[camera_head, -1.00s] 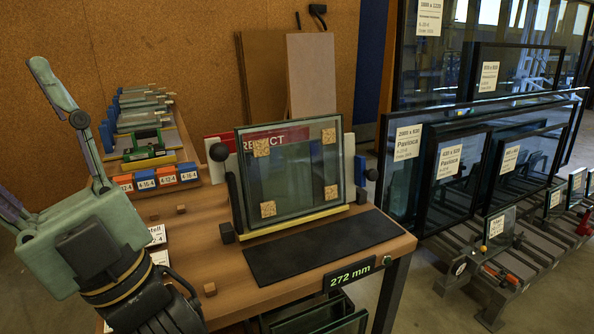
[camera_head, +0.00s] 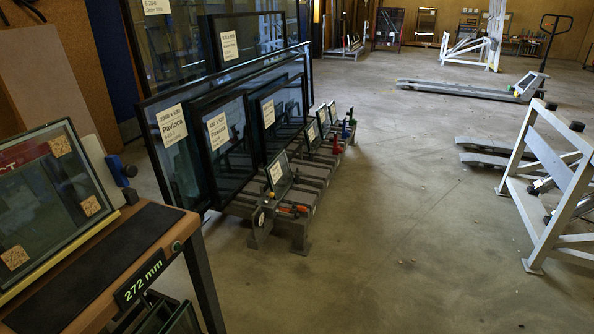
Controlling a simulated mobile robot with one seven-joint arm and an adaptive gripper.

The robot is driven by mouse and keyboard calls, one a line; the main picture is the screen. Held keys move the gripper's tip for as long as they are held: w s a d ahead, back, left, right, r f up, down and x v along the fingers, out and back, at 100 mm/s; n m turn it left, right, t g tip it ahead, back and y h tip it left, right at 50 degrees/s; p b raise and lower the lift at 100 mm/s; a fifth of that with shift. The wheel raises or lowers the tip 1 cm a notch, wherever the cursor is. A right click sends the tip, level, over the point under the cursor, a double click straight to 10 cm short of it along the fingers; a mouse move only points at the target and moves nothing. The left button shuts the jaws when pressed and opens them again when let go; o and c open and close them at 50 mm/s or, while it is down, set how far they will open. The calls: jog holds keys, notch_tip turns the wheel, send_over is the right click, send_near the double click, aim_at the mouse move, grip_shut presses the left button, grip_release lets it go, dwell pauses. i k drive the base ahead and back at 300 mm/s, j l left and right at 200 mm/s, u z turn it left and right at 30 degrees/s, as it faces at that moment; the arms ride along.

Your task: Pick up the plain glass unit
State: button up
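At the left edge, a framed glass unit (camera_head: 30,215) with cork-like corner pads leans upright on the wooden table, partly cut off by the picture edge. Small glass units with white labels, such as one near the front (camera_head: 280,176), stand on the low grey rack (camera_head: 262,222). Large dark-edged glass units (camera_head: 172,140) with labels stand behind them. I cannot tell from this view which one is the plain unit. My gripper is out of the picture.
The wooden table (camera_head: 160,222) has a black mat (camera_head: 95,272) and a "272 mm" sign (camera_head: 139,281). A white A-frame (camera_head: 556,185) stands at the right, and a pallet truck (camera_head: 490,88) stands behind. The concrete floor (camera_head: 410,250) between the rack and A-frame is mostly clear.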

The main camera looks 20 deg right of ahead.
aim_at(42, 194)
jog(key=i+l+u, duration=0.15)
jog(key=l, duration=0.3)
jog(key=i+l+u, duration=0.15)
jog(key=l, duration=0.35)
jog(key=i+l+u, duration=0.1)
jog(key=l, duration=0.35)
jog(key=i+l+u, duration=0.15)
jog(key=l, duration=0.4)
jog(key=i+l+u, duration=0.15)
jog(key=l, duration=0.35)
jog(key=i+j, duration=0.8)
jog(key=j, duration=0.05)
